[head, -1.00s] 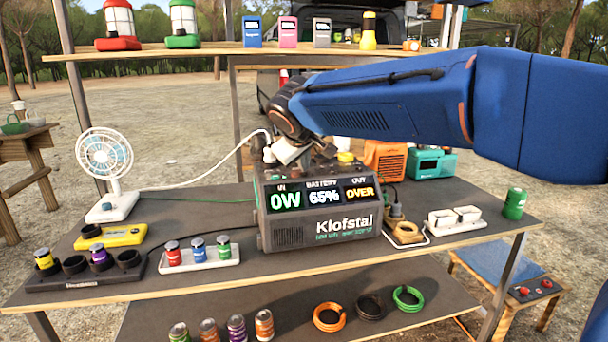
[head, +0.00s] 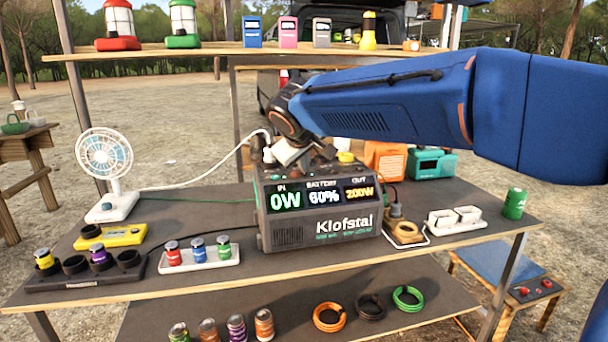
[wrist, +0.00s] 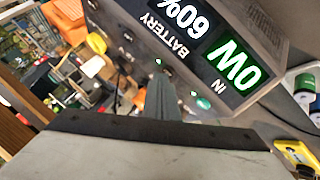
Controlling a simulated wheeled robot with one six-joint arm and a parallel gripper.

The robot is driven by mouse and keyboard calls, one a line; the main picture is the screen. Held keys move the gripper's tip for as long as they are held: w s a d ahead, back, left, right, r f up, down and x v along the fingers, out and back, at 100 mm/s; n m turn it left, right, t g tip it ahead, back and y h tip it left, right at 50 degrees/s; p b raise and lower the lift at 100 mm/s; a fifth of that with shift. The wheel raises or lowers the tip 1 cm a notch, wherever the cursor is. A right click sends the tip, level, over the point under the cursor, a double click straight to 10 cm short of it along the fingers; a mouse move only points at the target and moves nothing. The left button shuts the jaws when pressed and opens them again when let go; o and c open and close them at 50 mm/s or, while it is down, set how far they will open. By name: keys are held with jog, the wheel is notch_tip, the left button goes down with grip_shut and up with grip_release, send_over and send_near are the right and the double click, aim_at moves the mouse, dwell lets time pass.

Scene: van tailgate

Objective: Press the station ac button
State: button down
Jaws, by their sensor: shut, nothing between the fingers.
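The dark grey Klofstal power station (head: 290,236) stands mid-table. Its display reads IN 0W, BATTERY 60% and OUT 200W. It also shows upside down in the wrist view (wrist: 190,20). In the wrist view my gripper's closed fingers (wrist: 162,82) point at the top panel, close to a small green light (wrist: 158,62). Another green light (wrist: 204,103) shows to their right. I cannot read any AC label, and I cannot tell whether the fingertips touch a button.
A white fan (head: 104,165) stands at the left, with a white cable running to the station. Coloured cans stand in holders at the front left. Orange (head: 385,160) and teal (head: 432,163) boxes are behind on the right. A shelf (head: 200,50) crosses above.

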aim_at(304, 177)
jog(key=shift+r, duration=0.5)
jog(key=shift+r, duration=0.1)
jog(key=shift+r, duration=2.9)
jog(key=s+d+f+m+g, duration=0.15)
jog(key=s+d+f, duration=0.35)
jog(key=s+d, duration=0.5)
jog(key=s+d+f+m+g, duration=0.1)
jog(key=s+d+f+m, duration=0.35)
jog(key=d, duration=0.95)
jog(key=s+d+f+m+g, duration=0.1)
jog(key=s+d+f, duration=0.3)
jog(key=s+f, duration=0.5)
jog(key=s+d+f+m+g, duration=0.1)
jog(key=s+d+f, duration=0.3)
jog(key=s+f, duration=0.5)
jog(key=s, duration=0.6)
jog(key=shift+d+f+m, duration=0.2)
jog(key=shift+d+m, duration=0.1)
